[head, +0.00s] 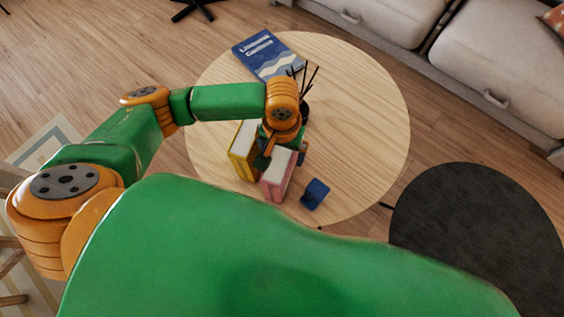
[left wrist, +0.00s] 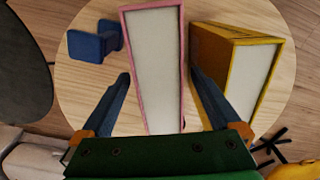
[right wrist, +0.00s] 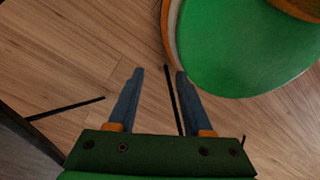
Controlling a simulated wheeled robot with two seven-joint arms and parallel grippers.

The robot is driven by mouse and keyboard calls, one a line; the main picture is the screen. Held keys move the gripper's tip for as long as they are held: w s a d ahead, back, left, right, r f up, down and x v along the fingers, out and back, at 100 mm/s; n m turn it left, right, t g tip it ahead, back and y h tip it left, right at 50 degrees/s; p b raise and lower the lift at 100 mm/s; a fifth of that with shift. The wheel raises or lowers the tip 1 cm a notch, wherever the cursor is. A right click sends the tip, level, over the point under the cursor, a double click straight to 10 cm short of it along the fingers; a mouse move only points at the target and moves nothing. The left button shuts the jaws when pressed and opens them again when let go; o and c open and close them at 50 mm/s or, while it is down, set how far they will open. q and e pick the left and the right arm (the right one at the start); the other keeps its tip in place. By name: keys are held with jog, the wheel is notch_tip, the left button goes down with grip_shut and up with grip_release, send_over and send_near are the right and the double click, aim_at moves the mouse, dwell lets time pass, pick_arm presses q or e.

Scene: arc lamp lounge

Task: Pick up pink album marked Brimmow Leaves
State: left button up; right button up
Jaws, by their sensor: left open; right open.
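The pink album (head: 277,174) stands upright on the round wooden table, to the right of a yellow album (head: 243,151). In the left wrist view the pink album (left wrist: 153,70) shows its pale page edge and pink cover rim; no lettering is readable. My left gripper (left wrist: 160,85) is open, with one finger on each side of the pink album's near end. The right finger lies between the pink and yellow albums (left wrist: 245,65). Whether the fingers touch the pink album I cannot tell. My right gripper (right wrist: 155,72) is open and empty above the wooden floor.
A small blue object (head: 314,194) lies right of the pink album. A blue book (head: 266,54) and a dark holder with sticks (head: 305,108) are farther back on the table (head: 365,120). A black round table (head: 480,225) and grey sofa (head: 490,60) stand right.

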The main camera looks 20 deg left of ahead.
pick_arm(q)
notch_tip(320, 180, down, 3)
jog(key=shift+w+f, duration=0.15)
grip_shut()
dwell(0.4)
